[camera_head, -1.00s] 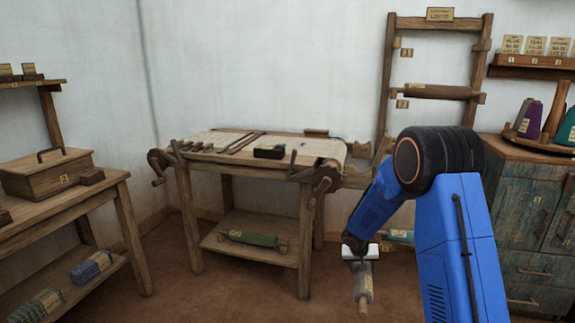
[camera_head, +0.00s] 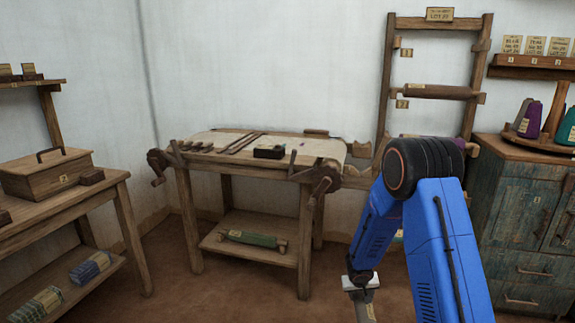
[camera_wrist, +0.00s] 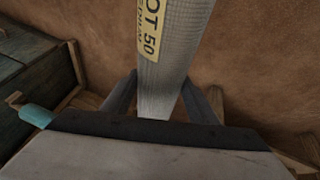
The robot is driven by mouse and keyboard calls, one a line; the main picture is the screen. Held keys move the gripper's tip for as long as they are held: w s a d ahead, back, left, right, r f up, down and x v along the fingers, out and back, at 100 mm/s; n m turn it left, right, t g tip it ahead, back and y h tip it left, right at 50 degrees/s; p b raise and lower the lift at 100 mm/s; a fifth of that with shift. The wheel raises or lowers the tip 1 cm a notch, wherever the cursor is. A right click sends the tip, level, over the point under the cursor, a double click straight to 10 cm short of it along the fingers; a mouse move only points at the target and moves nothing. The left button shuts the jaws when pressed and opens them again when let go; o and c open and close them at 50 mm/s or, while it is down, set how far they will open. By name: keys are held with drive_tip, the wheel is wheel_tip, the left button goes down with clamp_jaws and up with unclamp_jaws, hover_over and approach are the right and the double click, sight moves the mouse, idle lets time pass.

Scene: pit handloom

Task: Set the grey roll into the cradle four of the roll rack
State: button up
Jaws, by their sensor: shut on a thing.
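The grey roll (camera_wrist: 168,45) carries a yellow label and is held between the two fingers of my gripper (camera_wrist: 160,100) in the wrist view. In the head view the roll (camera_head: 370,309) hangs below my gripper (camera_head: 362,286), low at the bottom edge, and its lower end is cut off. The wooden roll rack (camera_head: 387,75) stands against the back wall. Its tags 1 and 2 show, with a brown roll (camera_head: 436,91) at tag 2. My arm covers most of the lower rack, and I cannot make out cradle four.
A purple roll shows partly behind my arm. A teal roll (camera_wrist: 37,115) lies at the left in the wrist view, near a dark cabinet. The worktable (camera_head: 188,230) with a green roll (camera_head: 250,238) on its shelf stands left. Floor (camera_head: 235,295) in front is clear.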

sight(362, 308)
drive_tip(key=s+f, duration=0.1)
drive_tip(key=f, duration=0.1)
drive_tip(key=s+f, duration=0.2)
drive_tip(key=shift+s+a+f, duration=0.25)
drive_tip(key=shift+s+f, duration=0.55)
drive_tip(key=shift+f, duration=0.05)
